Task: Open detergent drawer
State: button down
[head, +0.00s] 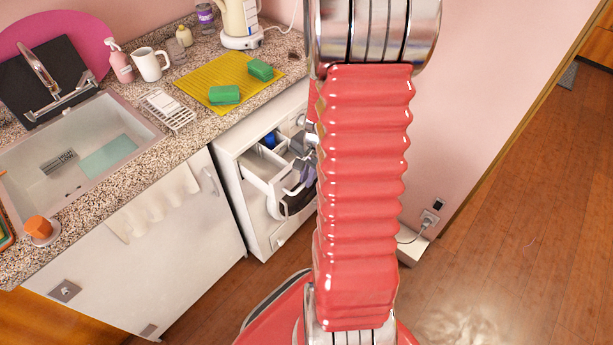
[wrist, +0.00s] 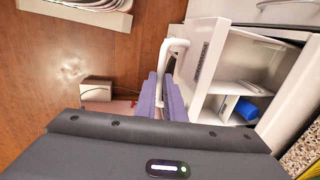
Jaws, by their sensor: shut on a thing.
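The detergent drawer (wrist: 205,72) is white and stands pulled out of the white washing machine (head: 273,236). Its compartments show in the wrist view, with a blue thing (wrist: 245,109) in one of them. The open drawer (head: 262,170) also shows in the head view, just left of my red arm. My gripper (wrist: 166,92) is shut on the drawer's white curved handle (wrist: 174,50), with a purple finger on each side. In the head view my gripper (head: 297,176) is partly hidden behind my arm.
The granite counter (head: 190,140) above holds a yellow mat (head: 228,75) with green sponges, a mug (head: 150,64) and a kettle (head: 240,20). A white cabinet (head: 150,255) stands left of the machine. Wooden floor (head: 510,220) lies clear at right.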

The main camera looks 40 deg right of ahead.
jog(key=c, duration=1.8)
grip_release()
jog(key=shift+c, duration=0.2)
notch_tip(320, 180, up, 14)
jog(key=s, duration=0.2)
jog(key=shift+s+d+f, duration=0.15)
jog(key=shift+s+f, duration=0.1)
